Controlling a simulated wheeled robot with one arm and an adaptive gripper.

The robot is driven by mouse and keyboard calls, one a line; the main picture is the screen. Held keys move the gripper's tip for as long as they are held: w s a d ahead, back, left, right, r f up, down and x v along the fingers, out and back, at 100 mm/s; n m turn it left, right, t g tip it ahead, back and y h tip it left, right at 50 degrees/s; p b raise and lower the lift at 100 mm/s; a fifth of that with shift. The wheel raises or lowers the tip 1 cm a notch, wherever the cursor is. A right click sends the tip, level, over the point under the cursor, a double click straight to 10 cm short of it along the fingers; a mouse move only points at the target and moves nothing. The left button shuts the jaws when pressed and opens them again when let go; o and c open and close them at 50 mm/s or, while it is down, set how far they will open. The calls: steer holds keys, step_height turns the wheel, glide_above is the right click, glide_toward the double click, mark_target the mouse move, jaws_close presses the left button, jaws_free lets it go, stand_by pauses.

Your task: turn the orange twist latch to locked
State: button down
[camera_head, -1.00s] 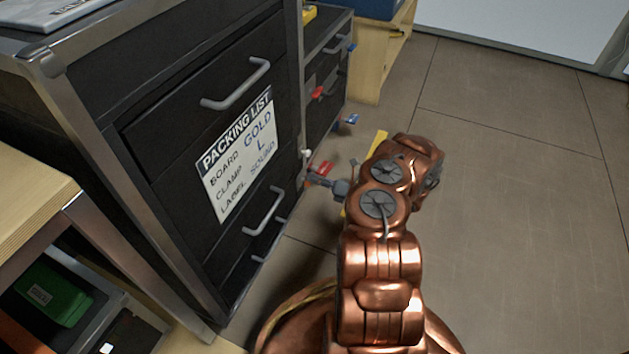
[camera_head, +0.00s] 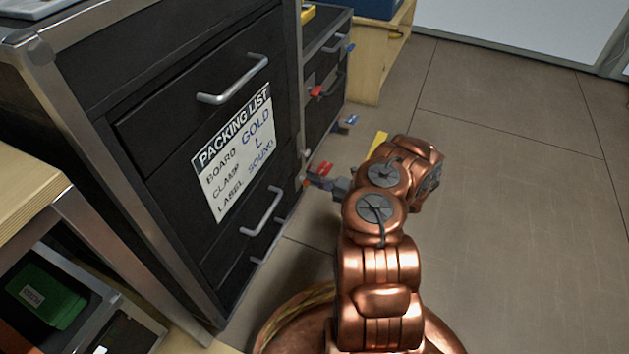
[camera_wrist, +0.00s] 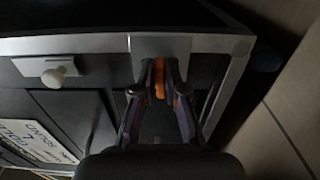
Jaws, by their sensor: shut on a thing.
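The orange twist latch (camera_wrist: 159,77) shows in the wrist view on a light metal plate at the cabinet's edge. My gripper (camera_wrist: 159,92) is shut on it, with one finger on each side of the orange piece. In the head view my gripper (camera_head: 312,180) reaches left from my copper arm to the edge of the dark cabinet. I cannot read the latch's locked or unlocked marking.
A white knob (camera_wrist: 58,74) sits beside the latch on the cabinet. The dark drawer cabinet (camera_head: 150,100) carries a packing list (camera_head: 236,155) and metal handles. Red and blue handles (camera_head: 346,122) stick out from the unit behind. The floor (camera_head: 530,200) on the right is clear.

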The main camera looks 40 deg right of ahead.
steer(key=shift+s+f+m, duration=0.1)
steer(key=shift+m, duration=0.3)
steer(key=c, duration=1.2)
jaws_free()
steer(key=v, duration=1.2)
